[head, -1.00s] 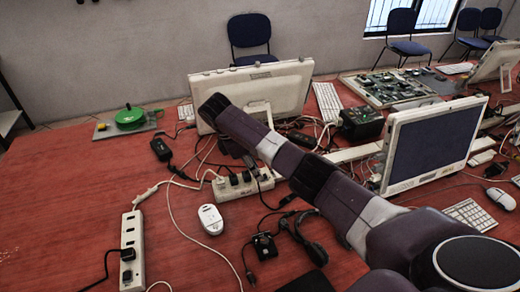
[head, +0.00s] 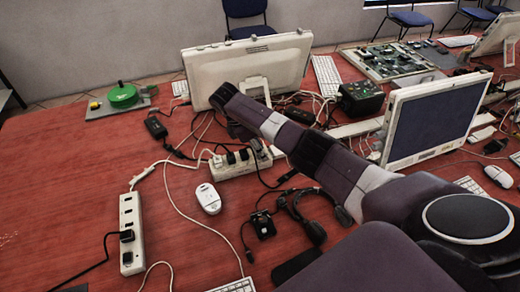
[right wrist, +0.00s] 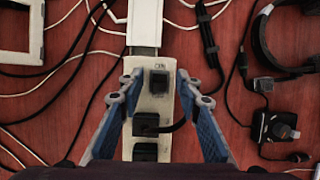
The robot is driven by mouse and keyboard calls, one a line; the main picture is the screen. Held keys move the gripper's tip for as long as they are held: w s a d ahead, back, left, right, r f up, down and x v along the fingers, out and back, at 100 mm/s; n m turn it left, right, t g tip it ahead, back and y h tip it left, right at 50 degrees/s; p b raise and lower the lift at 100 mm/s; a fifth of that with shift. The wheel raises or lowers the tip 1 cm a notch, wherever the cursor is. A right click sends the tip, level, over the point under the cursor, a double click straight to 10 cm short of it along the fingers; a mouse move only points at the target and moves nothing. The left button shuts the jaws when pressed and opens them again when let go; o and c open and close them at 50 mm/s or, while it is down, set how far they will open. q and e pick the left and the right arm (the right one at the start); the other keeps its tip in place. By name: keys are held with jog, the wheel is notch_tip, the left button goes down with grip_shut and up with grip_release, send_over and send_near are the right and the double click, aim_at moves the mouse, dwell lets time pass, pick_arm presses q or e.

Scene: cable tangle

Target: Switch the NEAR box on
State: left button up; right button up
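Two white power strips lie on the red table. One (head: 131,215) stands lengthwise at the front left, with a black plug in it. The other (head: 222,172) lies across the middle with several black plugs. My right arm reaches over this middle strip; its gripper is mostly hidden in the head view. In the right wrist view my right gripper (right wrist: 158,80) is open, its blue fingers on either side of a strip. Between the fingertips is a dark rocker switch (right wrist: 157,74); I cannot tell its position or any contact. My left gripper is not in view.
A white mouse (head: 208,198), black headset (head: 312,231) and small black device (head: 262,224) lie in front of the middle strip. Loose cables run around it. Monitors (head: 247,65) stand behind and to the right. The table's left side is mostly clear.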

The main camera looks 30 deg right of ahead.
jog(key=shift+c, duration=0.3)
grip_shut()
jog(key=y+p, duration=0.2)
jog(key=p, duration=0.1)
jog(key=shift+s+d+r+p, duration=0.1)
jog(key=shift+d+r+p, duration=0.2)
jog(key=shift+d+f+t+y+p, duration=0.2)
jog(key=shift+f+t+y+p, duration=0.15)
jog(key=shift+y, duration=0.45)
jog(key=shift+o, duration=0.3)
grip_release()
jog(key=shift+r, duration=0.1)
notch_tip(320, 180, up, 12)
jog(key=shift+a, duration=0.4)
